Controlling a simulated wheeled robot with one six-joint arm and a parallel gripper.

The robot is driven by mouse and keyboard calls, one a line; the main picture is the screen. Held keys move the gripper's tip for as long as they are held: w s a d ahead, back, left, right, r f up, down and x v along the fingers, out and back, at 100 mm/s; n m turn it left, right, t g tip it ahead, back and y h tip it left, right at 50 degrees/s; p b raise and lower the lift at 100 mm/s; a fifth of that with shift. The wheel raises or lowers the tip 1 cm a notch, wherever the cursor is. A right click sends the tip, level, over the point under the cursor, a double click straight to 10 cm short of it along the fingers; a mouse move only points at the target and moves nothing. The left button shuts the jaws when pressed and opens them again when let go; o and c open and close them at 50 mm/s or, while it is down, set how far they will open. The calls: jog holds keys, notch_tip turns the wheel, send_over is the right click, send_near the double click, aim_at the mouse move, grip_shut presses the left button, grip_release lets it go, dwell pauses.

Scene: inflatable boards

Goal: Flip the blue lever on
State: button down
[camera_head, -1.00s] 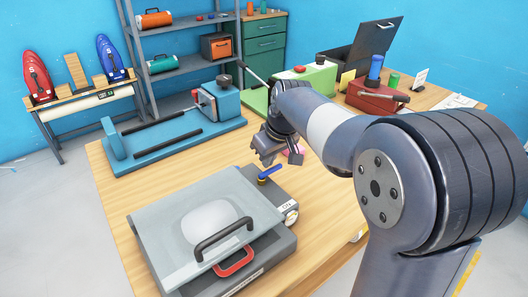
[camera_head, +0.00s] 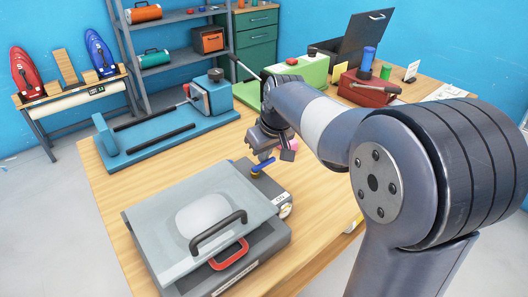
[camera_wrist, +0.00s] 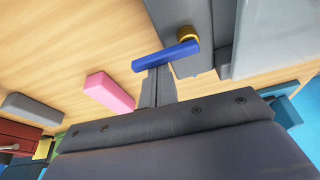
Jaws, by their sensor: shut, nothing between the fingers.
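The blue lever (camera_head: 262,165) sits on a round yellow pivot (camera_wrist: 188,34) at the back right corner of a grey machine with a clear lid (camera_head: 190,215). In the wrist view the blue lever (camera_wrist: 166,55) lies across the tips of my gripper (camera_wrist: 158,75). My gripper (camera_head: 272,158) is shut and empty, its fingertips right at the lever's free end. They look close to it or touching; I cannot tell which.
A pink block (camera_wrist: 110,92) lies on the wooden table beside my gripper. A blue machine (camera_head: 165,137) stands at the back left, and green (camera_head: 300,72) and red (camera_head: 372,88) machines stand behind my arm. The table left of the lever is partly clear.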

aim_at(271, 163)
jog(key=shift+s+d+m, duration=0.1)
jog(key=shift+s+m, duration=0.05)
jog(key=shift+m, duration=0.25)
jog(key=m, duration=0.1)
jog(key=m+h+p, duration=0.1)
jog(key=shift+s+d+r+m+p, duration=0.1)
jog(key=shift+s+d+m+p, duration=0.2)
jog(key=shift+s+m, duration=0.1)
jog(key=m, duration=0.1)
jog(key=s+m+h, duration=0.1)
jog(key=m, duration=0.1)
jog(key=shift+s+d+m+p, duration=0.15)
jog(key=shift+d+m+p, duration=0.05)
jog(key=shift+m+p, duration=0.15)
jog(key=m, duration=0.1)
jog(key=s+m+h, duration=0.1)
jog(key=m, duration=0.2)
jog(key=shift+s+m+h, duration=0.25)
jog(key=shift+h, duration=0.05)
jog(key=m, duration=0.1)
jog(key=s+m, duration=0.1)
jog(key=shift+a+m+g+h, duration=0.15)
jog(key=shift+m+g+h, duration=0.15)
jog(key=shift+m+h, duration=0.1)
jog(key=shift+w+a, duration=0.1)
jog(key=shift+w, duration=0.05)
jog(key=shift+w+a, duration=0.4)
jog(key=shift+a, duration=0.1)
